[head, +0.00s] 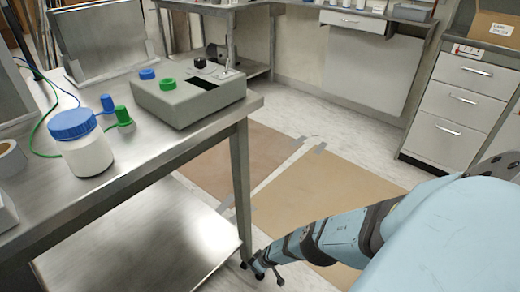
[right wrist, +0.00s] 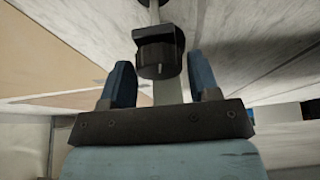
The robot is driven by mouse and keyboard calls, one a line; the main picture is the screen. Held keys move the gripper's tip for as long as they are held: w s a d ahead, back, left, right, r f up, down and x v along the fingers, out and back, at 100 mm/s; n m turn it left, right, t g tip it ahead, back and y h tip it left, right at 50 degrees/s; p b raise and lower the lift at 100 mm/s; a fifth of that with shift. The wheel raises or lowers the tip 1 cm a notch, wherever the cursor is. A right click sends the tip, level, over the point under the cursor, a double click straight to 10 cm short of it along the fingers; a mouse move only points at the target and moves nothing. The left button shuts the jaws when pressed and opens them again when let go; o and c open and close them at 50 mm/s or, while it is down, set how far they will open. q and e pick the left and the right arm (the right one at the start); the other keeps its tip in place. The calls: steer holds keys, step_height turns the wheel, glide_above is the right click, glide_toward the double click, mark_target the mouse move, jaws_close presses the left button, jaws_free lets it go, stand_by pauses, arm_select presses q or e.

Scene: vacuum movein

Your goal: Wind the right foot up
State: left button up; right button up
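The steel workbench (head: 180,150) stands at the left in the head view. Its near right leg (head: 241,190) runs down to the floor, where my right gripper (head: 264,270) is low beside it. In the right wrist view a black foot (right wrist: 158,48) with a thin metal stem shows just ahead of my right gripper (right wrist: 160,68). The two blue fingers stand apart, one on each side of the foot's line, with gaps visible. I cannot tell whether either finger touches it. My left gripper is not in view.
On the bench are a grey control box (head: 190,98), a blue-lidded jar (head: 85,155) and cables. A lower shelf (head: 140,240) spans under it. Brown floor panels (head: 325,190) lie to the right, with drawers (head: 455,105) behind.

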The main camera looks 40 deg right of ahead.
steer(key=c, duration=0.5)
steer(key=shift+c, duration=0.2)
